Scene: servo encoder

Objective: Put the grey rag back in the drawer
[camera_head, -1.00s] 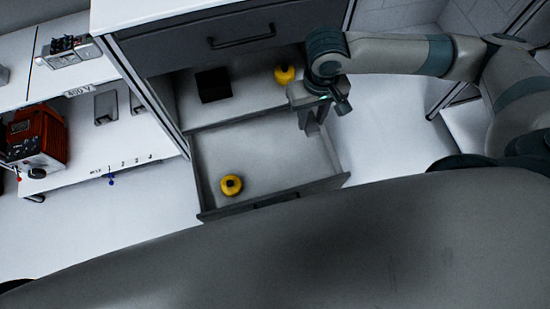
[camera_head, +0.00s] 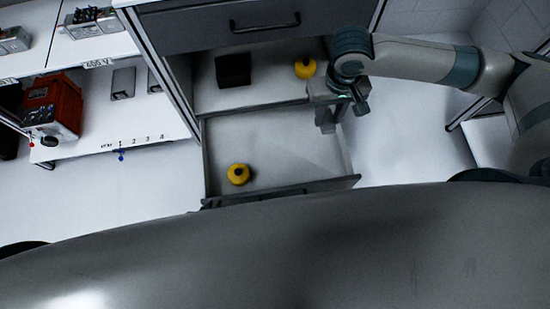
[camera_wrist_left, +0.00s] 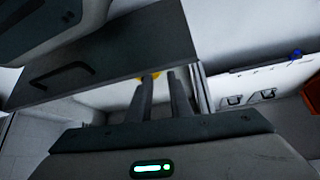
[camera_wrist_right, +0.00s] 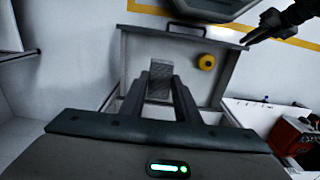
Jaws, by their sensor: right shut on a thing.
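The open drawer (camera_head: 262,126) is pulled out under a closed dark drawer front in the head view. My right gripper (camera_head: 326,122) is over the drawer's right side. In the right wrist view my right gripper (camera_wrist_right: 161,88) is shut on the grey rag (camera_wrist_right: 160,78), a small textured grey piece seen between and beyond the fingers against the drawer. The rag is not clearly visible in the head view. My left gripper (camera_wrist_left: 161,86) shows in its own wrist view with a gap between its fingers and nothing held. It does not show in the head view.
A yellow round object (camera_head: 238,174) lies in the drawer's front left. Another (camera_head: 305,68) and a black box (camera_head: 233,70) are behind the drawer, inside the cabinet. A white bench (camera_head: 128,105) with a red device (camera_head: 52,106) stands at left.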

